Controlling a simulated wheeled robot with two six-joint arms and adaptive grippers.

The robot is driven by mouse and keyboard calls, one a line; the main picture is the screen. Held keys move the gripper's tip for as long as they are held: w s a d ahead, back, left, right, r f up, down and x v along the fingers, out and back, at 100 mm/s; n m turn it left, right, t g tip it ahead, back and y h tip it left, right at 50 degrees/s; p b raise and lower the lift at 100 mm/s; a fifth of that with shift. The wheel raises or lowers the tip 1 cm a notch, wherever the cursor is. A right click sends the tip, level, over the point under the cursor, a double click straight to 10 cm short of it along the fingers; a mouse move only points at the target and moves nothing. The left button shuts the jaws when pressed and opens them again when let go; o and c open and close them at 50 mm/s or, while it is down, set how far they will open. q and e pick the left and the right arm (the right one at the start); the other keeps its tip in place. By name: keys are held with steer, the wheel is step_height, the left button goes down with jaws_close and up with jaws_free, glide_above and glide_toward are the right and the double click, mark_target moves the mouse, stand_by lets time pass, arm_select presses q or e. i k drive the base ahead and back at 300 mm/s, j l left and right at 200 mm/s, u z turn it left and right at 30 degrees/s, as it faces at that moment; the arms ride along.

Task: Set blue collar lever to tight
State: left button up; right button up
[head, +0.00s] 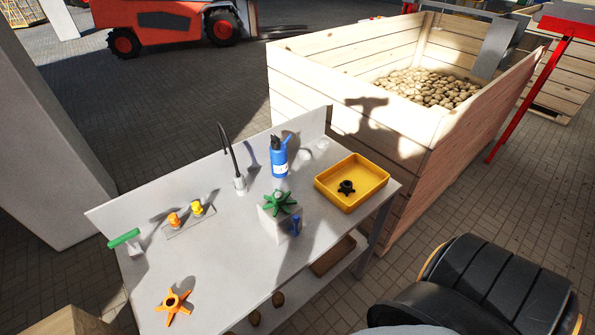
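A blue cylindrical body with a black top (279,158) stands upright at the back of the grey workbench (215,262). A small blue lever-like piece sticks up at its upper right. A second small blue part (295,226) is at the right side of a pale block (270,222) that carries a green star-shaped knob (281,203). I cannot tell from this view which blue part is the collar lever, or its setting. Neither gripper is in view; shadows fall across the bench.
A yellow tray (326,192) holding a black star knob (346,187) is at the bench's right end. An orange star knob (173,306), green-handled tool (124,238), orange-yellow fittings (185,213) and black gooseneck (232,160) are on the left. A wooden potato crate (345,125) stands behind.

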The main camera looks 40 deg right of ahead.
mark_target(293, 229)
steer(key=l+z, duration=0.15)
steer(key=z, duration=0.3)
steer(key=l+z, duration=0.15)
steer(key=z, duration=0.3)
